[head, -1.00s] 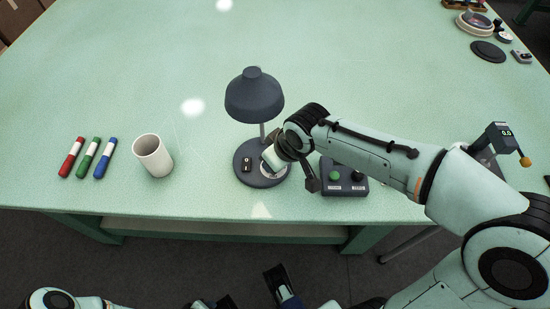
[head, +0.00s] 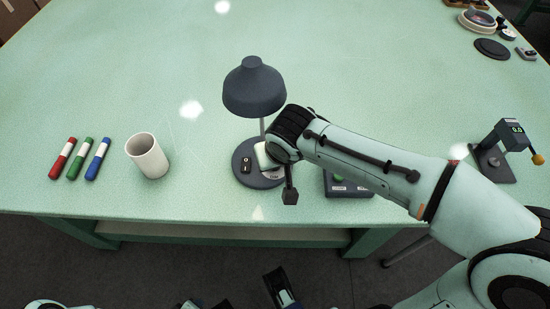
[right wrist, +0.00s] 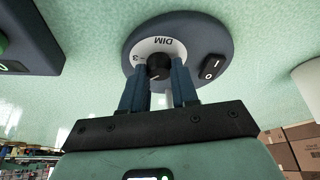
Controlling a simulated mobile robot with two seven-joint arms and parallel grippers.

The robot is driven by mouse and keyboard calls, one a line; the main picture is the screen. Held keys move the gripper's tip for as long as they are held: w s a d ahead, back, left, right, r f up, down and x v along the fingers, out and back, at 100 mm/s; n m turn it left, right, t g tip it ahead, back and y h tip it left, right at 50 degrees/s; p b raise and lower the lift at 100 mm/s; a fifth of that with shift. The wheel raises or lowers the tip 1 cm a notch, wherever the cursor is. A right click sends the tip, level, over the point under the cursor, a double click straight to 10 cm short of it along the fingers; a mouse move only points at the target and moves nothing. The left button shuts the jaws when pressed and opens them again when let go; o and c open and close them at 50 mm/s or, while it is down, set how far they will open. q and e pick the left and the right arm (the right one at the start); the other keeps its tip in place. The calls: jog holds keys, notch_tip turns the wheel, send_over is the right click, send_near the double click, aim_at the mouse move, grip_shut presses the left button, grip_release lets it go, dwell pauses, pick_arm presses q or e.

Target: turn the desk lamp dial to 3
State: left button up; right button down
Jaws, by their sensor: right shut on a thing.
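The desk lamp (head: 254,92) stands upright near the table's front edge. Its round base carries a rocker switch (head: 246,166) and a white dial scale, partly hidden by my right arm in the head view. In the right wrist view the dial's black knob (right wrist: 159,66) sits on the scale; "DIM" and "3" are readable. A pale mark shows on the knob, but I cannot tell which number it points to. My right gripper (right wrist: 165,76) is shut on the knob. My left gripper (head: 242,292) is open and empty at the bottom of the head view.
A dark button box (head: 348,188) is partly behind my right arm. A small display device (head: 495,155) stands at the right. The table behind the lamp is clear.

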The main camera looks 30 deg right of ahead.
jog(key=shift+s+f, duration=0.1)
jog(key=shift+f, duration=0.05)
jog(key=c, duration=0.8)
grip_release()
jog(key=shift+c, duration=0.2)
pick_arm(q)
jog(key=shift+g+h, duration=0.3)
jog(key=shift+g, duration=0.3)
jog(key=s, duration=0.1)
jog(key=s+d+r+p, duration=0.2)
jog(key=shift+s+r, duration=0.25)
jog(key=shift+s, duration=0.05)
pick_arm(e)
jog(key=v, duration=0.7)
jog(key=shift+r, duration=0.35)
